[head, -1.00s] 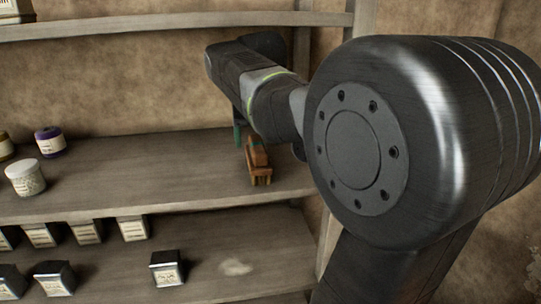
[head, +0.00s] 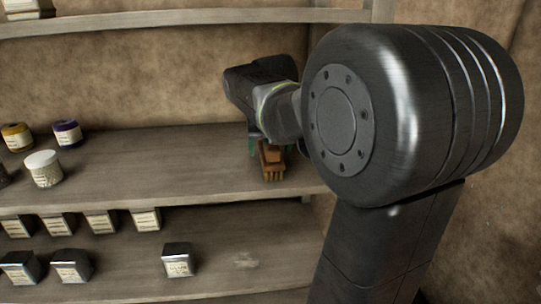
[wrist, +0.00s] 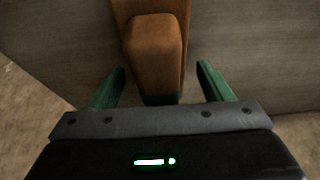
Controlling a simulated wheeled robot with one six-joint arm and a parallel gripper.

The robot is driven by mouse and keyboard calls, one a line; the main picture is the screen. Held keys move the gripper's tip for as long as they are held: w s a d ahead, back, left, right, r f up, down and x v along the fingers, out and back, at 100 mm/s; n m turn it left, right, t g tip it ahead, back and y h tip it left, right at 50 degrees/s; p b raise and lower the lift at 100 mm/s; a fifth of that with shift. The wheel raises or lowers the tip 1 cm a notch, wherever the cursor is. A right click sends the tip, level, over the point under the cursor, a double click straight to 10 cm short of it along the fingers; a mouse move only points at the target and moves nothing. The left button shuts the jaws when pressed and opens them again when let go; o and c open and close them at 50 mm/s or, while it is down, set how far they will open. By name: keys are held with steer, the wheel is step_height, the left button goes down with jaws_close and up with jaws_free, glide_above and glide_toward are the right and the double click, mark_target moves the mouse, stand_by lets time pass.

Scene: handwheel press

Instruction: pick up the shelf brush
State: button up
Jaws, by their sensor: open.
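The shelf brush (head: 271,160) has a brown wooden body and pale bristles. It stands on the middle shelf board near the right end. In the wrist view its brown wooden block (wrist: 153,50) lies ahead, between the lines of the two green fingers. My gripper (wrist: 162,78) is open, with one finger on each side of the brush's near end and a gap on both sides. In the head view my wrist hangs over the back of the brush and hides part of it and most of the fingers.
The middle shelf (head: 150,173) is clear left of the brush as far as a white jar (head: 43,168) and a purple-lidded jar (head: 67,133). An upper shelf (head: 180,20) runs above my wrist. Several dark-topped boxes (head: 177,260) stand on the lower shelf.

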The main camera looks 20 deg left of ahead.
steer(key=shift+f, duration=0.1)
steer(key=shift+c, duration=0.2)
steer(key=c, duration=1.2)
steer(key=shift+r, duration=0.75)
step_height(320, 180, up, 3)
steer(key=shift+f+b, duration=0.2)
steer(key=shift+b, duration=0.15)
steer(key=s+d+b, duration=0.2)
steer(key=s+d, duration=0.2)
steer(key=s, duration=0.3)
steer(key=s+d+b, duration=0.2)
steer(key=s+d, duration=0.3)
steer(key=s, duration=0.3)
steer(key=shift+s+d+b, duration=0.2)
steer(key=shift+d+b, duration=0.05)
steer(key=shift+b, duration=0.05)
steer(key=o, duration=0.3)
